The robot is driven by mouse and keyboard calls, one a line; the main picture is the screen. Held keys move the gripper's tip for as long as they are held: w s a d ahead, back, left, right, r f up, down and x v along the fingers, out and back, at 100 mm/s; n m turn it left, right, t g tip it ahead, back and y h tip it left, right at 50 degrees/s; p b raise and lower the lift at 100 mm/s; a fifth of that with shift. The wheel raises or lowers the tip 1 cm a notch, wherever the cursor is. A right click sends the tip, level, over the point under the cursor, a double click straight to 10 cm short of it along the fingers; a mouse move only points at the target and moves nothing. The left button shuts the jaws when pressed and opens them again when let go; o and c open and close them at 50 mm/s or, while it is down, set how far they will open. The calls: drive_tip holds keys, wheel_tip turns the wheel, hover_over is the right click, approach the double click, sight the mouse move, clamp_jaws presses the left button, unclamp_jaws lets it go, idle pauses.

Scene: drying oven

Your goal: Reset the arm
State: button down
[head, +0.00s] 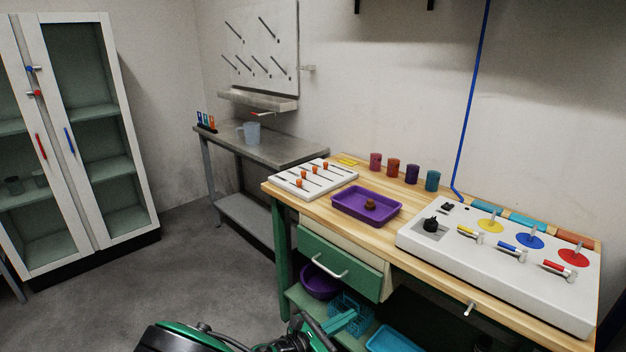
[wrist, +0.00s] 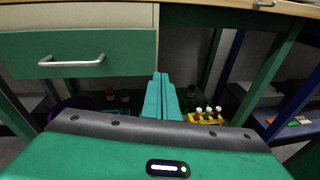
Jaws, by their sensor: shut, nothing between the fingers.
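My gripper (head: 350,315) is low in front of the wooden workbench in the head view, near the green drawer and lower shelf. In the wrist view its two teal fingers (wrist: 160,82) lie together, shut and empty, pointing toward the space under the bench. My arm shows at the bottom of the head view, mostly cut off by the picture edge.
The workbench (head: 385,235) holds a purple tray (head: 345,205), several cups and a control panel (head: 520,290). A green drawer (head: 340,265) is above a purple bowl (head: 318,283) and blue basket (head: 345,308). Floor (head: 215,275) is clear left, before a glass cabinet (head: 118,130).

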drive_tip(key=s+d+r+m+g+y, duration=0.1)
drive_tip(key=d+r+m+g+y, duration=0.25)
drive_tip(key=d+m, duration=0.3)
drive_tip(key=s+d+r+m+g+y, duration=0.1)
drive_tip(key=d+r+m+g+y, duration=0.2)
drive_tip(key=d+r+m+g, duration=0.3)
drive_tip(key=s+d+r+m+t+y, duration=0.2)
drive_tip(key=s+d+r+m+y, duration=0.25)
drive_tip(key=r, duration=0.45)
drive_tip(key=s+d+r+m+t+y, duration=0.2)
drive_tip(key=s+d+r+m, duration=0.1)
drive_tip(key=s+r+m, duration=0.5)
drive_tip(key=s+d+f+m+g, duration=0.1)
drive_tip(key=s+d+m+g, duration=0.3)
drive_tip(key=s+d, duration=0.7)
drive_tip(key=s+m, duration=0.1)
drive_tip(key=s, duration=0.2)
drive_tip(key=shift+s+d+m, duration=0.15)
drive_tip(key=shift+s+m, duration=0.15)
drive_tip(key=shift+s, duration=0.1)
